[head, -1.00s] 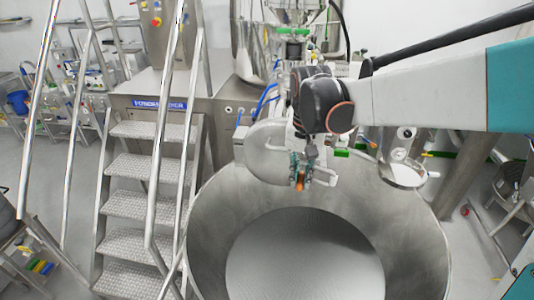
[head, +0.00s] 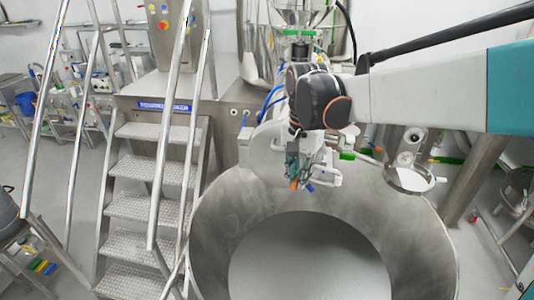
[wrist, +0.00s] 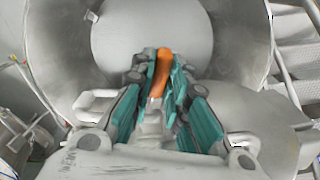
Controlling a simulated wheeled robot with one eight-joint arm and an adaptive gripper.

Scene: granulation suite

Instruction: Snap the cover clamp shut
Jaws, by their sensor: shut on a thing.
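My gripper (head: 297,176) is over the back rim of the large round steel bowl. In the wrist view its teal-padded fingers (wrist: 162,82) are closed around an orange piece (wrist: 158,72), which looks like the handle of the cover clamp. The orange piece also shows below the fingertips in the head view (head: 294,184). A grey cover plate (head: 262,152) stands behind the fingers at the bowl's back edge. The clamp's body is mostly hidden by my gripper, so I cannot tell how it sits against the cover.
The open steel bowl (head: 215,225) fills the lower middle. Metal steps (head: 150,205) with handrails stand close on its left. A small round pan (head: 415,180) is at the bowl's right rim. Blue hoses (head: 268,102) hang behind the cover.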

